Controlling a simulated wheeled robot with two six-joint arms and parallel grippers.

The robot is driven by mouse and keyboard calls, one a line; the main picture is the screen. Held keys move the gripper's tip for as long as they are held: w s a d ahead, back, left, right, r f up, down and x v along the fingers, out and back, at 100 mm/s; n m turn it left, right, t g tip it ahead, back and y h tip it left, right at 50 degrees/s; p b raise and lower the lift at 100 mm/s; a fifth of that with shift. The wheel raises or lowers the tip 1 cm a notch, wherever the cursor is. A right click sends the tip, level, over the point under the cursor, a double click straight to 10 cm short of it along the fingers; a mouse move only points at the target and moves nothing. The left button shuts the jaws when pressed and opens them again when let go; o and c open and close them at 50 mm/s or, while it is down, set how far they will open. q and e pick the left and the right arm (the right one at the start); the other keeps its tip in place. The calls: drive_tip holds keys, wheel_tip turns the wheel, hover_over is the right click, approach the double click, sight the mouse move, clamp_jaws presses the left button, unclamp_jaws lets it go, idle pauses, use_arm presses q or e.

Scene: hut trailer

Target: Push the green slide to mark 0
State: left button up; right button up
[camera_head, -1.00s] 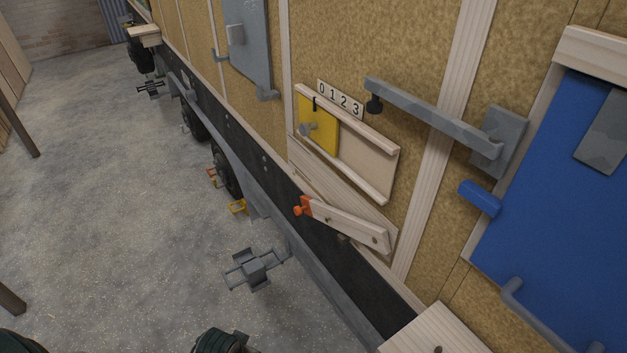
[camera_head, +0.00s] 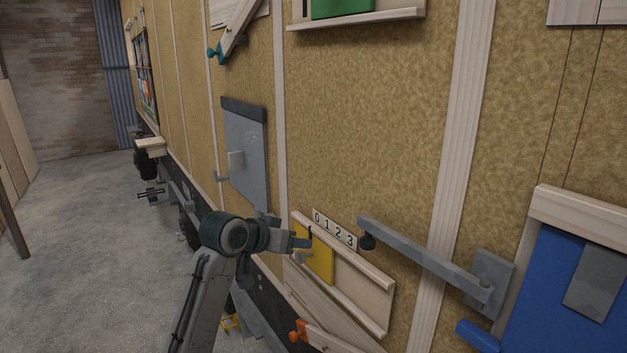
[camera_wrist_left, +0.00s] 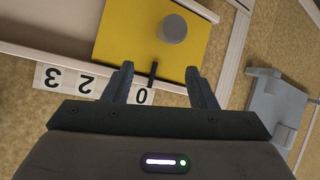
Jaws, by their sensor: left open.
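The green slide (camera_head: 341,6) sits in a wooden track at the top of the head view, cut off by the picture's edge. Its number marks are out of view. My left gripper (camera_head: 302,242) is well below it, beside a yellow slide (camera_head: 321,262). The gripper is open and holds nothing. In the left wrist view, the open fingers of the left gripper (camera_wrist_left: 160,72) point towards the yellow slide (camera_wrist_left: 130,35) and its grey knob, with a black pointer line at mark 0 between them. Contact cannot be told. My right gripper is not in view.
A number strip (camera_head: 335,231) reading 0 1 2 3 is above the yellow slide. A grey latch bar (camera_head: 425,259) sticks out to its right, near a blue door (camera_head: 575,290). A grey panel (camera_head: 245,155) is at left.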

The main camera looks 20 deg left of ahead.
use_arm(q)
wheel_tip(320, 180, up, 15)
drive_tip(key=w+m+t+h, duration=0.1)
drive_tip(key=t, duration=0.1)
drive_tip(key=s+r+m+t+h+p, duration=0.1)
drive_tip(key=s+r+m+h, duration=0.35)
drive_tip(key=r, duration=1.35)
drive_tip(key=s+r+h, duration=0.1)
drive_tip(key=s+r, duration=0.7)
drive_tip(key=r, duration=0.9)
drive_tip(key=p+x, duration=0.6)
drive_tip(key=x, duration=0.4)
drive_tip(key=shift+w+r+p, duration=0.35)
drive_tip(key=shift+w, duration=0.2)
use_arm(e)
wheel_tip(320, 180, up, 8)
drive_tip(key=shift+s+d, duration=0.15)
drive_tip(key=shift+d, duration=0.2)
